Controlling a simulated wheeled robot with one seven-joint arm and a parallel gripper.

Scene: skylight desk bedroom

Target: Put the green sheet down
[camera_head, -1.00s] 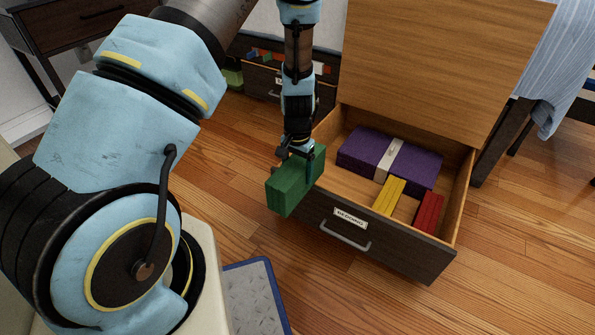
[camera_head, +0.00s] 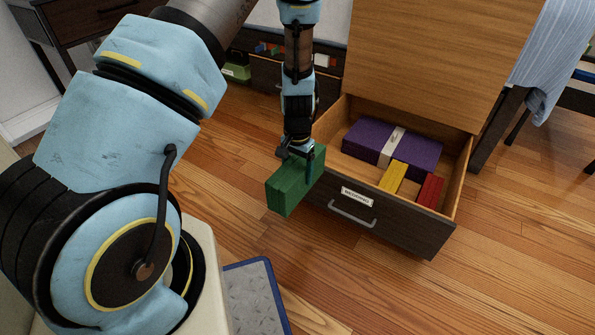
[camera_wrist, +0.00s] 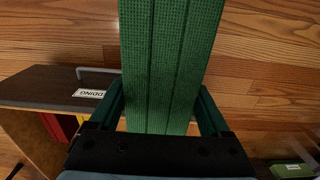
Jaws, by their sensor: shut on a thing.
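The green sheet (camera_head: 294,184) is a folded, block-like bundle. My gripper (camera_head: 300,158) is shut on it and holds it in the air, just left of the open drawer's front left corner. In the wrist view the green sheet (camera_wrist: 168,60) stretches up and away between my gripper's two fingers (camera_wrist: 162,108), and its woven, layered folds show. Bare wooden floor shows around it in that view.
The open drawer (camera_head: 388,229) has a label and handle on its front. Inside are a purple bundle with a pale band (camera_head: 415,158), a yellow block (camera_head: 393,177) and a red block (camera_head: 430,190). A grey mat with blue edge (camera_head: 252,295) lies on the floor. Floor is clear right of it.

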